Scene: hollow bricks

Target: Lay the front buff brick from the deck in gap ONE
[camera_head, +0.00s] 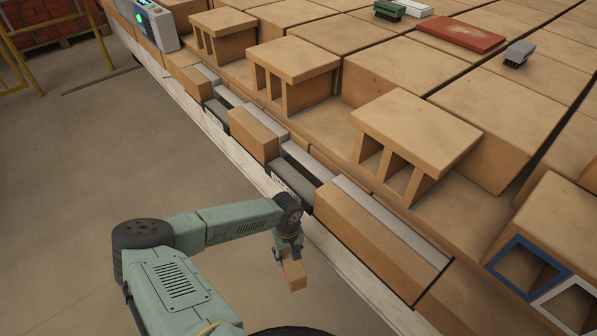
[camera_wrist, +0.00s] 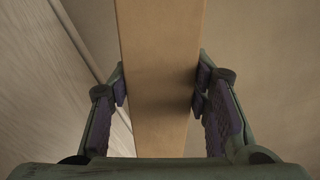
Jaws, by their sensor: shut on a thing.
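My gripper (camera_head: 290,258) is shut on a buff brick (camera_head: 294,276), which hangs below it beside the wall's front face, over the floor. In the wrist view my gripper (camera_wrist: 160,95) has a pad on each side of the buff brick (camera_wrist: 160,60), which runs up out of the picture. Along the front edge, a nearer gap (camera_head: 303,172) lies between two buff bricks, with a small label (camera_head: 284,181) at its front. A farther gap (camera_head: 226,97) has another label. The lettering is too small to read surely, so I cannot tell which is gap ONE. The held brick is apart from both.
Laid buff bricks (camera_head: 350,235) flank the nearer gap. Several hollow bricks (camera_head: 415,135) stand behind the row. Blue-rimmed and white-rimmed openings (camera_head: 525,265) are at lower right. A box with a green light (camera_head: 152,22) stands at the far end. The floor (camera_head: 120,140) at left is clear.

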